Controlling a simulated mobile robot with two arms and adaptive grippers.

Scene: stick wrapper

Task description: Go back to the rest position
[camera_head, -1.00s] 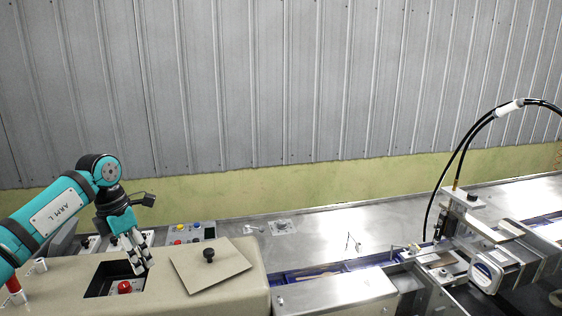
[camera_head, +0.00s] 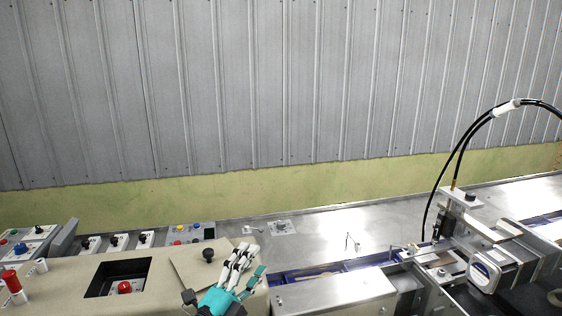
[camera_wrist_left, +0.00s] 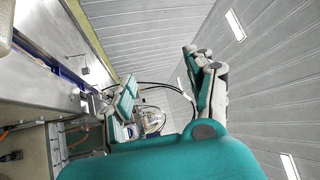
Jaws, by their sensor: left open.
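My left gripper (camera_head: 240,262) is at the bottom of the head view, in front of the right part of the beige housing. Its white and grey fingers point up and to the right. It is open and holds nothing that I can see. In the left wrist view its two teal fingers (camera_wrist_left: 165,85) stand wide apart with nothing between them. My right gripper is not in view.
The beige housing (camera_head: 60,285) has a square opening with a red button (camera_head: 124,287) inside. A cover plate with a black knob (camera_head: 208,255) lies beside it. Control panels (camera_head: 192,233) stand behind. The steel wrapper machine (camera_head: 335,292) and a black hose (camera_head: 463,150) are to the right.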

